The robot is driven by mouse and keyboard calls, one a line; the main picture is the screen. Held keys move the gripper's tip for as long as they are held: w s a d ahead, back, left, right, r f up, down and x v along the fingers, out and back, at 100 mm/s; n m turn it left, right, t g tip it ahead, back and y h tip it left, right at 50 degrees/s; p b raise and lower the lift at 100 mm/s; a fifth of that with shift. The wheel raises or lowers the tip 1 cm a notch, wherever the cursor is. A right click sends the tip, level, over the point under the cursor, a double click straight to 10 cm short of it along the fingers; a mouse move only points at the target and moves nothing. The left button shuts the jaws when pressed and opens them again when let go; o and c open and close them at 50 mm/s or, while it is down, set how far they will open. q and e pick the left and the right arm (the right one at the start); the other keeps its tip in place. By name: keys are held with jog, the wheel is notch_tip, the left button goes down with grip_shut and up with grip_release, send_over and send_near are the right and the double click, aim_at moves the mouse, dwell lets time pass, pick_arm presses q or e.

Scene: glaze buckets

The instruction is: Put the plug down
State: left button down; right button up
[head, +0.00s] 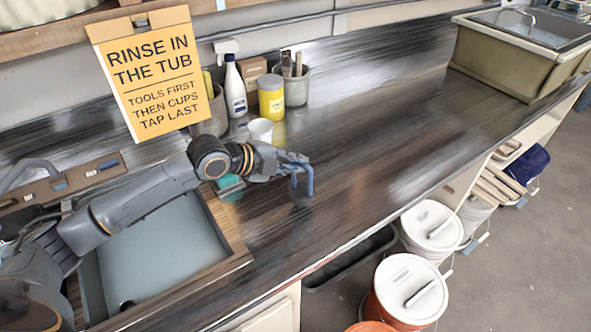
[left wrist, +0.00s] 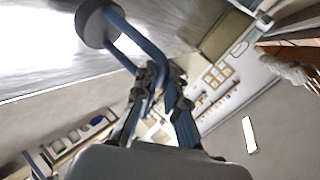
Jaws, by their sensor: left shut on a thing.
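The plug (head: 300,196) is a dark disc with a bent blue handle. My left gripper (head: 298,164) is shut on its handle over the counter, just right of the sink. In the left wrist view the disc (left wrist: 97,24) hangs beyond the fingers (left wrist: 158,78), with the blue handle between them. I cannot tell for sure whether the disc touches the counter. The sink basin (head: 160,247) with a wooden rim lies left of the plug, under my left arm. My right gripper is not in view.
A teal sponge (head: 230,183) lies by the sink rim. A white cup (head: 261,130), yellow jar (head: 271,97), spray bottle (head: 235,88) and grey crock (head: 297,88) stand behind. Lidded buckets (head: 410,288) stand below the front edge.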

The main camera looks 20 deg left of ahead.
aim_at(295, 193)
pick_arm(q)
notch_tip(295, 193, down, 2)
jog(key=shift+w+f+p, duration=0.1)
jog(key=shift+f+p, duration=0.05)
jog(key=shift+p, duration=0.6)
jog(key=shift+f, duration=0.45)
jog(key=c, duration=1.8)
grip_release()
jog(key=shift+f, duration=0.1)
jog(key=o, duration=0.4)
